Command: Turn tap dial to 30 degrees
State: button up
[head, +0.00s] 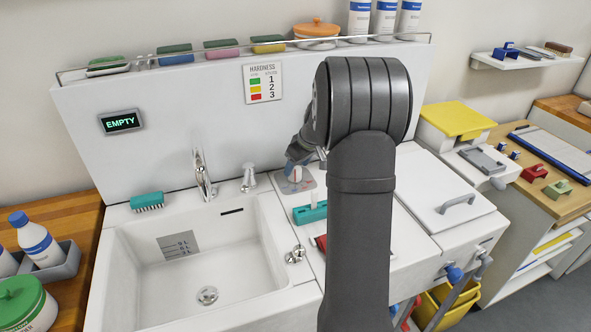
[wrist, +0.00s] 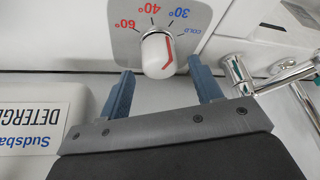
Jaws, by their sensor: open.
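The tap dial (wrist: 157,55) is a white knob with a red line, on a grey plate (wrist: 120,45) marked COLD, 30°, 40° and 60°. The red line lies on the knob's right side; I cannot tell exactly which mark it points to. In the head view the dial (head: 295,174) sits right of the sink taps. My gripper (wrist: 161,68) is open, its two blue fingers spread to either side of the dial, with gaps showing. In the head view my arm hides most of the gripper.
A chrome tap (wrist: 285,72) is close to the right finger in the wrist view. A detergent box (wrist: 45,115) is at the left there. In the head view the sink (head: 140,285) lies left of the dial, with a teal object (head: 310,212) just in front.

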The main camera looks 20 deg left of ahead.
aim_at(296, 169)
jog(key=shift+v, duration=2.2)
jog(key=x, duration=0.7)
jog(key=shift+a+f, duration=0.15)
jog(key=shift+f, duration=0.15)
jog(key=shift+r+m, duration=0.1)
jog(key=shift+m, duration=0.2)
